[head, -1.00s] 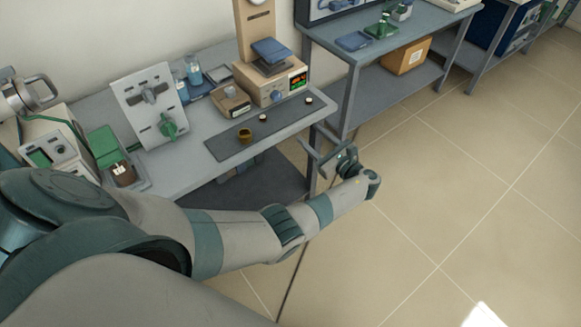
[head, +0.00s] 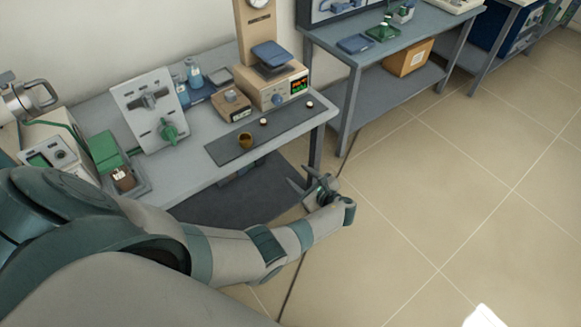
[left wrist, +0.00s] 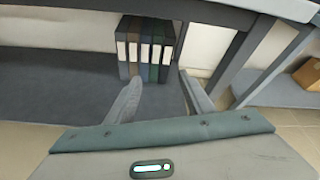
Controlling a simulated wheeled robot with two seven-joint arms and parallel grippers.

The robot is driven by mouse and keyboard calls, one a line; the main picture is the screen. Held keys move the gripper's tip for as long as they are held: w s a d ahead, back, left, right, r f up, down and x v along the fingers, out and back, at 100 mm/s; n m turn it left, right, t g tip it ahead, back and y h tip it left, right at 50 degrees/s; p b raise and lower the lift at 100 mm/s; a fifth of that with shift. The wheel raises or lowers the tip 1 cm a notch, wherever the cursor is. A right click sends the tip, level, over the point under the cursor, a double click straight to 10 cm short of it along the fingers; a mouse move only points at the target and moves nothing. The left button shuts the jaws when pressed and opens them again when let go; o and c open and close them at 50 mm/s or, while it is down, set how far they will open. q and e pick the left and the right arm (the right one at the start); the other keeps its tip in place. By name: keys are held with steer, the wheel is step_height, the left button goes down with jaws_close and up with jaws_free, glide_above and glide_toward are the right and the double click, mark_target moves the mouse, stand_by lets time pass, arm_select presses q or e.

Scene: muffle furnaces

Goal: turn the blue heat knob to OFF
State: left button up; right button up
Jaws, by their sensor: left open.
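The blue heat knob (head: 277,100) is small and sits on the front of a beige hot-plate-like unit (head: 262,90), left of its lit display (head: 299,85). Its pointer setting is too small to read. My left gripper (head: 300,177) is open and empty, out past the front edge of the bench, lower in the picture than the knob and apart from it. In the left wrist view its two spread fingers (left wrist: 160,78) point toward the space under a bench; the knob is not in that view. My right gripper is not in view.
A panel (head: 150,110) with a green knob stands left. Binders (left wrist: 146,48) stand on the lower shelf.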

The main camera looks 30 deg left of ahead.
arm_select(q)
steer(key=s+f+n+g+h, duration=0.1)
steer(key=s+f+h, duration=0.1)
steer(key=s+f, duration=0.3)
step_height(320, 180, down, 4)
steer(key=shift+s, duration=0.25)
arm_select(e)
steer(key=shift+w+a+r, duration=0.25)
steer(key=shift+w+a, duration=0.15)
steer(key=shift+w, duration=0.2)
